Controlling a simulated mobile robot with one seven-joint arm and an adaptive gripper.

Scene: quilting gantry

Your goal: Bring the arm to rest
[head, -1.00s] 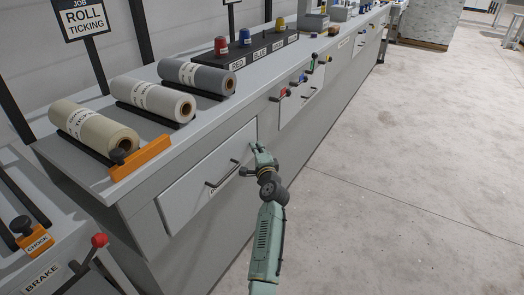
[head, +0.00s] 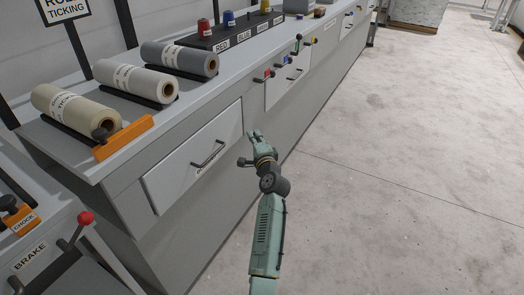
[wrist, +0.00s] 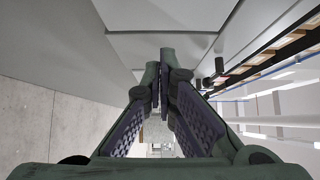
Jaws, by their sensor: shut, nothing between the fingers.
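My gripper (head: 254,137) is at the end of my raised green arm (head: 268,235), in front of the grey bench's drawer front in the head view. In the wrist view the two fingers (wrist: 167,75) meet at their tips with nothing between them. The closed drawer (head: 195,160) with its dark bar handle (head: 207,154) is just left of the gripper in the picture. Whether the gripper touches the bench cannot be told.
Several fabric rolls (head: 136,83) lie on the bench top beside an orange chock (head: 124,139). A red-knobbed brake lever (head: 85,218) stands at lower left. Coloured spools (head: 228,18) sit further back. The concrete floor (head: 400,150) at right is clear.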

